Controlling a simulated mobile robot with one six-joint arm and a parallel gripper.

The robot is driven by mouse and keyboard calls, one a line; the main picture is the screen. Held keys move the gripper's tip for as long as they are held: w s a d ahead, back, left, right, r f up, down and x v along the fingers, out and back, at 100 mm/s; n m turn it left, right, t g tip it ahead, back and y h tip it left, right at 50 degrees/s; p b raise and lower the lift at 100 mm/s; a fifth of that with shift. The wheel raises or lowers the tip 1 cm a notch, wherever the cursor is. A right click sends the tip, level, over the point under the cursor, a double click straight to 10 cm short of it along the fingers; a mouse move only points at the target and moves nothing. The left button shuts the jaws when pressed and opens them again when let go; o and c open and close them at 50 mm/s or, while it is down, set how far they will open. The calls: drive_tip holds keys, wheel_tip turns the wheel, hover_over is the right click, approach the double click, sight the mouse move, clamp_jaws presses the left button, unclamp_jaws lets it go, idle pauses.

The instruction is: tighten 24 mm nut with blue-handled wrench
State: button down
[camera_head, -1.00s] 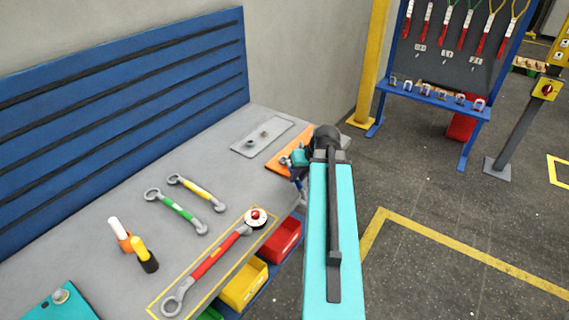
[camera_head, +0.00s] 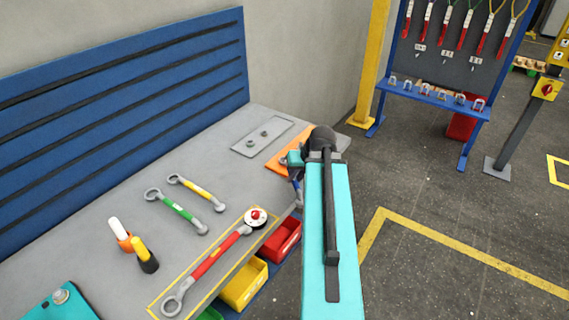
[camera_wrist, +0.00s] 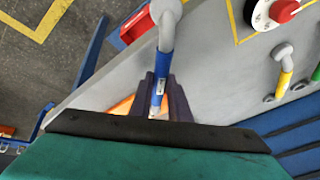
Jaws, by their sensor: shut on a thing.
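The blue-handled wrench (camera_wrist: 166,62) is held in my gripper (camera_wrist: 160,88); its blue handle passes between the dark fingers and its grey head reaches the top edge of the wrist view. In the head view my arm hides most of my gripper, and a bit of the blue wrench (camera_head: 298,191) shows beside the bench's right edge. Small nuts (camera_head: 264,133) lie on a grey plate (camera_head: 242,151) toward the back of the bench; I cannot read their sizes. An orange mat (camera_head: 276,163) lies partly hidden behind my arm.
Green (camera_head: 178,212) and yellow (camera_head: 196,188) wrenches lie on the bench (camera_head: 110,190). A red wrench (camera_head: 215,256) lies in a yellow outline, with a round red-centred device (camera_head: 256,217) at its far end. Yellow (camera_head: 243,286) and red (camera_head: 282,240) bins sit below the edge.

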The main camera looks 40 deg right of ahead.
drive_tip(key=shift+a, duration=0.1)
drive_tip(key=shift+w+a+m, duration=0.25)
drive_tip(key=shift+a+m, duration=0.1)
drive_tip(key=shift+m, duration=0.05)
idle(0.7)
drive_tip(key=shift+w+a+m+h, duration=0.25)
drive_tip(key=shift+a+m+h, duration=0.05)
drive_tip(key=shift+a, duration=0.1)
drive_tip(key=shift+s+d, duration=0.1)
drive_tip(key=shift+d, duration=0.1)
drive_tip(key=shift+s+d+n, duration=0.25)
drive_tip(key=shift+d+n, duration=0.15)
drive_tip(key=shift+n, duration=0.1)
drive_tip(key=shift+r, duration=0.2)
idle(0.4)
